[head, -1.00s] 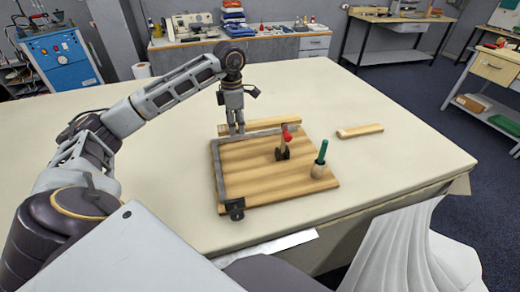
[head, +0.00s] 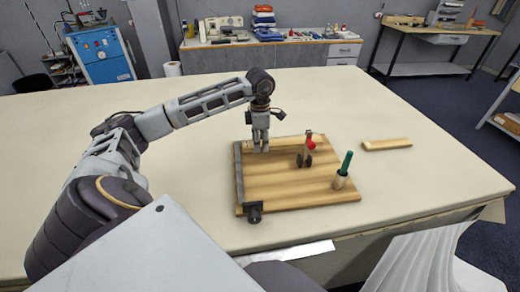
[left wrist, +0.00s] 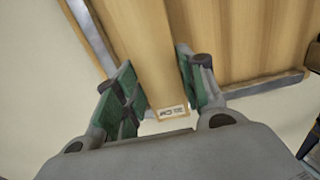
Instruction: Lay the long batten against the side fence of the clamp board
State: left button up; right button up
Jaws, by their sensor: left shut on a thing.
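The wooden clamp board (head: 285,185) lies on the table. One dark metal fence (head: 239,178) runs along its left edge. In the left wrist view, two fences meet near a corner: one (left wrist: 84,30) runs roughly along the batten, the other (left wrist: 268,87) crosses. My left gripper (head: 261,150) is shut on the long batten (head: 290,139) near its left end. The batten lies along the board's far edge and hides the far fence in the head view. In the left wrist view, the batten (left wrist: 148,60) sits between the green pads; contact with board or fence is unclear.
A red-handled clamp (head: 308,150) stands on the board's right part, with a green-handled piece (head: 344,170) at its right edge. A black fitting (head: 254,212) is at the front left corner. A shorter wooden piece (head: 386,144) lies right. The table (head: 400,185) is otherwise mostly clear.

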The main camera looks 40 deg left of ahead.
pick_arm(q)
jog(key=shift+f, duration=0.25)
notch_tip(320, 180, down, 3)
jog(key=shift+r, duration=0.2)
jog(key=shift+f, duration=0.4)
pick_arm(e)
jog(key=shift+a, duration=0.2)
